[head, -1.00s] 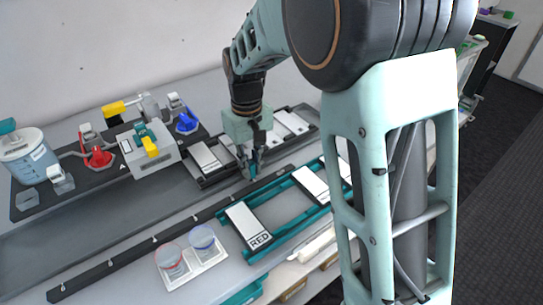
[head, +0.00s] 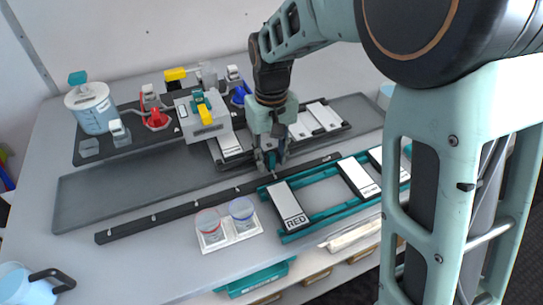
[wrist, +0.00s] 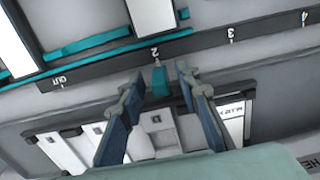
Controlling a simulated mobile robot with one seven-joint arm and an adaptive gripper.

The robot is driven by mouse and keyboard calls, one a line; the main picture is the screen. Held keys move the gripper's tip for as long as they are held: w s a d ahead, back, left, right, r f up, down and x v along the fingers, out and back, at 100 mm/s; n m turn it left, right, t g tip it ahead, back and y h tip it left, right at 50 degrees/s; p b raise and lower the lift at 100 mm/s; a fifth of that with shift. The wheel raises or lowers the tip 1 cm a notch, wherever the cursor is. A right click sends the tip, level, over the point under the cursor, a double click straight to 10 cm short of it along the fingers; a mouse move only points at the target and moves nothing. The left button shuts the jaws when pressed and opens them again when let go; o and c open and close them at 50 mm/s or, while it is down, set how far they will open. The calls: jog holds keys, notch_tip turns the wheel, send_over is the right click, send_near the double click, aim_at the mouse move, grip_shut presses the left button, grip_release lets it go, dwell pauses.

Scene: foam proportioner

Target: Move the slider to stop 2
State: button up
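The slider is a small teal block (wrist: 159,82) on a dark rail (wrist: 105,70) with white stop marks. In the wrist view it stands beside the mark "2" (wrist: 155,51), with "3" and "4" to the right and "OUT" to the left. My gripper (wrist: 160,76) is open, with one finger on each side of the slider and a visible gap to each. In the head view my gripper (head: 271,160) points down at the rail (head: 170,212), toward its right end. The fingers partly hide the slider there.
Teal rails with white panels, one marked "RED" (head: 289,207), lie in front of the rail. A white tray (head: 240,236) with two cups stands front left. Behind are a panel frame (head: 338,127), a valve unit (head: 203,117) and a blue container (head: 92,108).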

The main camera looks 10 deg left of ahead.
jog(key=shift+r, duration=0.1)
notch_tip(320, 180, up, 12)
dwell(0.5)
